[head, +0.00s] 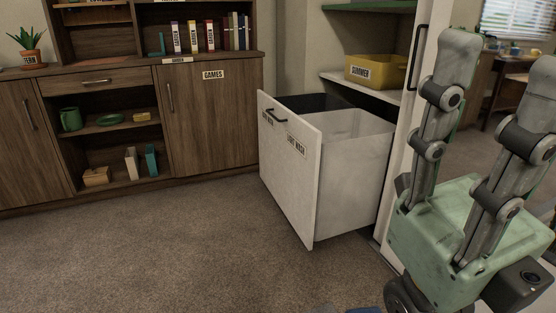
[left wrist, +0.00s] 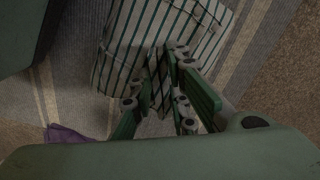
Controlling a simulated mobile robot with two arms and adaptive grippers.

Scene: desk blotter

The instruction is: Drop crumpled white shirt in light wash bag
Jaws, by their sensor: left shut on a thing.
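The light wash bag (head: 345,160) is the pale, open-topped bag in a pulled-out drawer, behind the right-hand label on its white front panel (head: 285,165). My left gripper (left wrist: 164,95) shows only in the left wrist view. It is shut on a white cloth-like thing with dark stripes (left wrist: 150,40); I cannot tell if this is the shirt, and no plain white crumpled shirt shows.
A dark bag (head: 310,102) sits beside the light one in the drawer. A yellow bin (head: 371,71) stands on a shelf above. A wooden cabinet (head: 215,120) fills the left wall. A purple thing (left wrist: 68,136) lies on the floor in the left wrist view.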

